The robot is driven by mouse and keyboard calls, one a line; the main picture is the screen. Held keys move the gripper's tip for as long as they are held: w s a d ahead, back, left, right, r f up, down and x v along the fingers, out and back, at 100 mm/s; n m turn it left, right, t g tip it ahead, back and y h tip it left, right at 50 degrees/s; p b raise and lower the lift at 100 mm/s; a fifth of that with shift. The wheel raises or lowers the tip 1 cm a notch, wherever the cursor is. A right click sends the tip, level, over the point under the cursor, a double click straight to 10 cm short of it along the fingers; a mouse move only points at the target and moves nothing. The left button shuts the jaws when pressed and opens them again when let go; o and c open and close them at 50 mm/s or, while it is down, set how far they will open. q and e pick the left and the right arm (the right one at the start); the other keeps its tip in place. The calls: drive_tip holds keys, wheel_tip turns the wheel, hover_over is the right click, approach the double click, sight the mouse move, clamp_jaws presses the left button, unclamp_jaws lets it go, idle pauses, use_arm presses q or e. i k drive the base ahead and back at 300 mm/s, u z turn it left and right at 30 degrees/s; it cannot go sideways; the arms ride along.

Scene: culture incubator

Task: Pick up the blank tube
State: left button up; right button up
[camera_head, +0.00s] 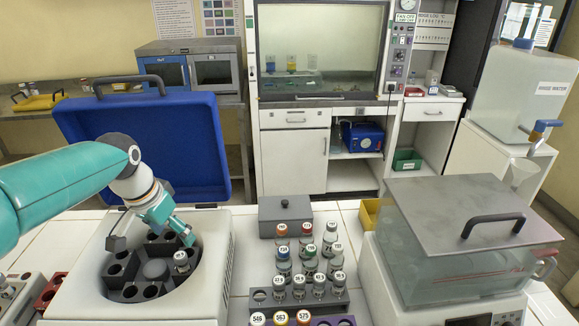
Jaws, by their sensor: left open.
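My left arm comes in from the left, and its teal gripper (183,231) is open over the round rotor (155,269) of the centrifuge (205,290). A small tube (181,262) with a pale cap sits upright in a rotor hole at the right, just below the fingertips. A gap seems to show between the fingertips and the cap. I cannot read its label, so I cannot tell whether it is the blank tube. Other visible rotor holes look empty; the gripper hides part of the rotor's back. My right gripper is not in view.
The centrifuge's blue lid (80,120) stands open behind. A grey rack (336,305) of pale-capped tubes and several numbered bottles (307,252) stand in the middle. A lidded clear bath (425,270) is at the right. A grey box (270,215) sits behind the bottles.

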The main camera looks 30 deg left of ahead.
sight(339, 277)
drive_tip(key=k, duration=1)
